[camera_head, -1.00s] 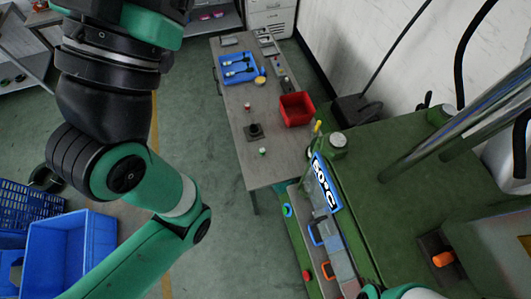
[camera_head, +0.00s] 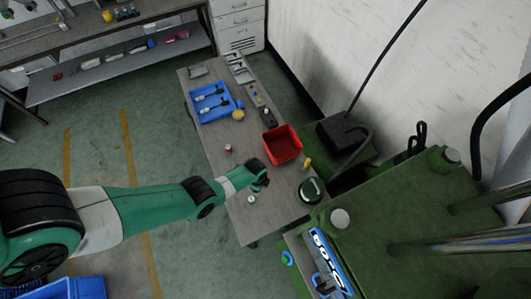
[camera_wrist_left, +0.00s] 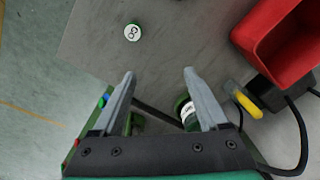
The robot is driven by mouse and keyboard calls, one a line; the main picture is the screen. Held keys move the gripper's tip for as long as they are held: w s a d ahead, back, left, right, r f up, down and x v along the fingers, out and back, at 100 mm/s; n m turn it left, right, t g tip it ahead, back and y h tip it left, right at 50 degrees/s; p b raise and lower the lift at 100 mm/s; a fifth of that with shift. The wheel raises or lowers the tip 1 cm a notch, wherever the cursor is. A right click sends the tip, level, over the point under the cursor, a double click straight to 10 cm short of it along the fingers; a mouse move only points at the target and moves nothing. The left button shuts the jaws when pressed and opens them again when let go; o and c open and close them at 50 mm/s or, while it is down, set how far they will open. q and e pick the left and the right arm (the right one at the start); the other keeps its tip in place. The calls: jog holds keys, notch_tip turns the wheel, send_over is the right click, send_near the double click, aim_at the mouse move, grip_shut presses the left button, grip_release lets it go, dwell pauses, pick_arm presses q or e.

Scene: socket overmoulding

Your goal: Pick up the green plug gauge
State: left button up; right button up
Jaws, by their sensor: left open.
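The green plug gauge (camera_head: 251,199) is a small green piece with a white top marked in dark print. It stands near the front of the grey table in the head view. It also shows in the left wrist view (camera_wrist_left: 132,33), beyond my fingertips and towards the upper left. My left gripper (camera_wrist_left: 158,75) is open, with nothing between its fingertips. In the head view my left gripper (camera_head: 262,181) is over the table, just above and right of the gauge in the picture. My right gripper is not in view.
A red bin (camera_head: 282,146) stands right of my left gripper, with a yellow piece (camera_head: 307,163) beside it. A small red-and-white piece (camera_head: 228,149) and a blue tray (camera_head: 211,105) are farther back. The green machine (camera_head: 400,215) borders the table at right.

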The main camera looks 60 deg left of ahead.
pick_arm(q)
jog(key=g, duration=0.1)
send_over(251, 199)
notch_tip(251, 199, down, 2)
jog(key=shift+n, duration=0.4)
notch_tip(251, 199, down, 12)
jog(key=b, duration=1.1)
jog(key=shift+b, duration=0.3)
jog(key=shift+w, duration=0.1)
jog(key=shift+r, duration=0.1)
grip_shut()
